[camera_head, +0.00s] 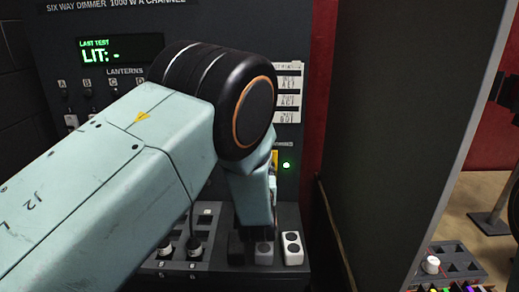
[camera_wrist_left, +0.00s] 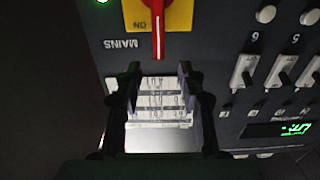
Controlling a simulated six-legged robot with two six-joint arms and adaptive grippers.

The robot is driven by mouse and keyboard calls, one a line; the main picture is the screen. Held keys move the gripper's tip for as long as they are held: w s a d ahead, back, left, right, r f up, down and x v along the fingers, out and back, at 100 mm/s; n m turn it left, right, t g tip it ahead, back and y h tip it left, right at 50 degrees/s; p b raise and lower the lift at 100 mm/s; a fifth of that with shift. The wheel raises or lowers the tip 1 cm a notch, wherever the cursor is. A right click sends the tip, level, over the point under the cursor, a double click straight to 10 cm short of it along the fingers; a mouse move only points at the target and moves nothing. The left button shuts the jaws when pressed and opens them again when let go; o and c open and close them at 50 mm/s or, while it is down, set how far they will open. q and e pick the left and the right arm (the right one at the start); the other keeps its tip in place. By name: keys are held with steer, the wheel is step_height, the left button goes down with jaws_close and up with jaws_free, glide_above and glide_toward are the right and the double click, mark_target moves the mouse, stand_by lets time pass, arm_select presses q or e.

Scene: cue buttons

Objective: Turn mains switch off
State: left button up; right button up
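The mains switch (camera_wrist_left: 158,30) is a red lever on a yellow plate, at the top of the left wrist view. Its lever lies lengthwise up and down that picture, beside the upside-down word ON, above the label MAINS. My left gripper (camera_wrist_left: 160,82) is open and empty just below the lever's end in that view, with white label strips showing between its fingers. In the head view my left arm covers most of the switch; only a sliver of the yellow plate (camera_head: 275,158) shows. The left gripper is hidden there. My right gripper is in neither view.
A green lamp (camera_head: 286,165) glows beside the switch. The dimmer panel has a lit display (camera_head: 120,50) reading LIT. Several sliders (camera_wrist_left: 280,70) stand right of the switch in the wrist view.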

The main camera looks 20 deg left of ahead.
arm_select(q)
steer(key=p+x, duration=0.1)
steer(key=x, duration=0.6)
steer(key=shift+r, duration=0.2)
steer(key=shift+w+d+f, duration=0.1)
steer(key=shift+w+f, duration=0.15)
steer(key=shift+w, duration=0.25)
steer(key=c, duration=0.5)
steer(key=shift+s, duration=0.1)
jaws_close()
steer(key=shift+r, duration=0.1)
